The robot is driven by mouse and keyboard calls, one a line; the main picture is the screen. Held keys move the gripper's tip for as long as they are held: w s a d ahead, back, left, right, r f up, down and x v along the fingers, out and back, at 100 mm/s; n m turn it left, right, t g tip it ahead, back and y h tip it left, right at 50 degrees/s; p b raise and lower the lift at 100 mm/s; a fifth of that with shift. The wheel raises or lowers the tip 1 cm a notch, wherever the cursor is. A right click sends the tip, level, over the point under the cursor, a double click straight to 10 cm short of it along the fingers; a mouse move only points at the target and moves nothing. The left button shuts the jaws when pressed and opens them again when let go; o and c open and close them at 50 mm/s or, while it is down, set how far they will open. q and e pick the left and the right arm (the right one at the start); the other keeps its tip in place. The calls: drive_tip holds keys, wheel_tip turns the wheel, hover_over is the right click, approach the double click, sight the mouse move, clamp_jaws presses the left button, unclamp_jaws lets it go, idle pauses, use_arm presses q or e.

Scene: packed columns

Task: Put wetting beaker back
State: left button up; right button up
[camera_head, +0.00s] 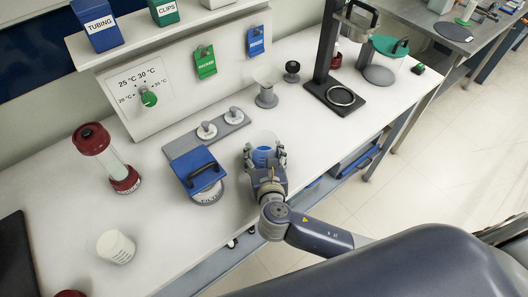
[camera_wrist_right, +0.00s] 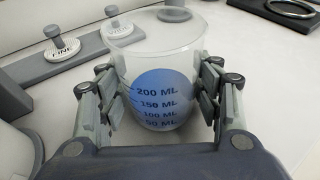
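My left gripper is not in view.
A blue-topped filter container (camera_head: 203,176) stands close left of the gripper. The knob rail (camera_head: 205,135) is behind it. A clear funnel-shaped vessel on a grey base (camera_head: 266,97), a black knob (camera_head: 292,70) and a black stand (camera_head: 335,98) are farther back. Bench right of the beaker is clear.

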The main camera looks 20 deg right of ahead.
drive_tip(key=shift+o, duration=0.5)
drive_tip(key=shift+r, duration=0.15)
drive_tip(key=b+v, duration=0.1)
drive_tip(key=v, duration=1.1)
